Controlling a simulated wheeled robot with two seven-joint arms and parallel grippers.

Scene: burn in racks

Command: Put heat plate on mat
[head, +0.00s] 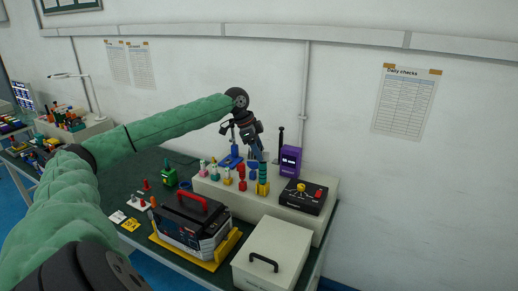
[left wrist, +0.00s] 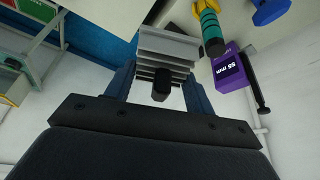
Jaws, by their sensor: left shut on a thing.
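My left gripper (head: 256,150) is above the cream raised shelf at the back of the bench. In the left wrist view, its blue fingers (left wrist: 160,74) are shut on a grey, ribbed metal block (left wrist: 168,44), which looks like the heat plate. A short dark stub shows in front of the block, between the fingers. In the head view the block is too small and dark to make out. The dark green bench covering (head: 148,165) may be the mat; I cannot tell for sure. My right gripper is not in view.
A black control box (head: 303,197) is to the right. A red-handled case (head: 190,222) and a cream lidded box (head: 272,252) stand in front. Several coloured pegs line the shelf.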

